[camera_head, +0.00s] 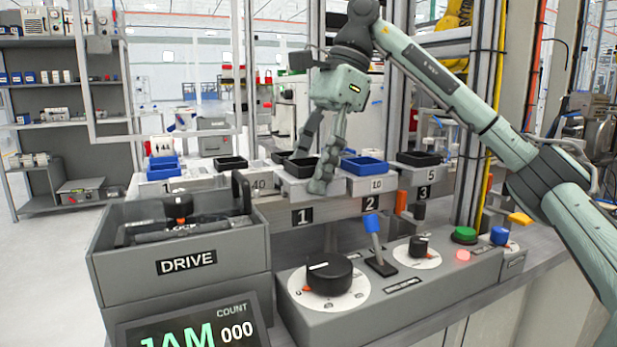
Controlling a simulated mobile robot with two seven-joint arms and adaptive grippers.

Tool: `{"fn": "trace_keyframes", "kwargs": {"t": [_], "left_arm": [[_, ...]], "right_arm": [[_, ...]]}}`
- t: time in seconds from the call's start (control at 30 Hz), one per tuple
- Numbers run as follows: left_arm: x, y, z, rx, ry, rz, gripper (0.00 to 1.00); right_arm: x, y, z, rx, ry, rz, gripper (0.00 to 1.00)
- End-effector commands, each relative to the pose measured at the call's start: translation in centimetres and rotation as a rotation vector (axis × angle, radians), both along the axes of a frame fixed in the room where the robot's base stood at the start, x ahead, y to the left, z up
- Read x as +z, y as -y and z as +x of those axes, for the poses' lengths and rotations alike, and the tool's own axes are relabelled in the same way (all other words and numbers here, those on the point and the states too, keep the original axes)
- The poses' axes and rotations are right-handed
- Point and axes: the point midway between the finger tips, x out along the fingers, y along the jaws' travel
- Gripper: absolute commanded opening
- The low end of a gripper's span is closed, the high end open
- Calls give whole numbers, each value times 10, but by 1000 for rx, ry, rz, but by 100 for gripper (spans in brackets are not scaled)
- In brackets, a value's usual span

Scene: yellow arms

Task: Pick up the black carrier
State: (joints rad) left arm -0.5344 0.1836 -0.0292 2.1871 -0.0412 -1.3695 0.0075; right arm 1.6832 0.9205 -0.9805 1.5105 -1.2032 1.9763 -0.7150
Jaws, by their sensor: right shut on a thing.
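A black carrier (296,172), an open shallow tray, sits at the station marked 1 in the head view. My right gripper (312,172) reaches down over it from above, one finger in front of the carrier and the other toward its back. It is shut on the black carrier, which looks level and at the height of its ledge. Whether it is clear of the ledge cannot be told. The fingers hide part of the carrier. My left gripper is not in view.
Other black trays (230,163) and (418,159) stand left and right, with a blue tray (364,165) close by at the right. In front are a control panel (400,285) with knobs and a lever, and a grey DRIVE box (190,285).

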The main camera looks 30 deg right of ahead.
Motion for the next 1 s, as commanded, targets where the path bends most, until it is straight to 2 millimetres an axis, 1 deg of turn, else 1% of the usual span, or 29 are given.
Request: {"fn": "trace_keyframes", "kwargs": {"t": [0.03,0.1,0.33,0.47,0.57,0.63,0.67,0.7,0.73,0.77,1.0], "left_arm": [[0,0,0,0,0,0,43],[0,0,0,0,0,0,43],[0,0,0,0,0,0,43],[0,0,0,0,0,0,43],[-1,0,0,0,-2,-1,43],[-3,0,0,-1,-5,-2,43],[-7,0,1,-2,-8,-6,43],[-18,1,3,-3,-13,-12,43],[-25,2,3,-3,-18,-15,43],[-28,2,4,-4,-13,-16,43],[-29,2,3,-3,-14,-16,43]], "right_arm": [[0,0,0,0,0,0,29],[0,0,0,0,0,0,20],[1,0,0,1,1,1,20],[7,0,0,0,2,1,20],[17,0,0,1,4,2,20],[27,-1,0,2,4,2,20],[35,0,0,1,6,1,20],[43,0,0,0,5,1,20],[51,0,0,0,6,1,20],[49,-7,-4,6,5,0,20],[79,-51,-38,6,6,-1,20]]}}
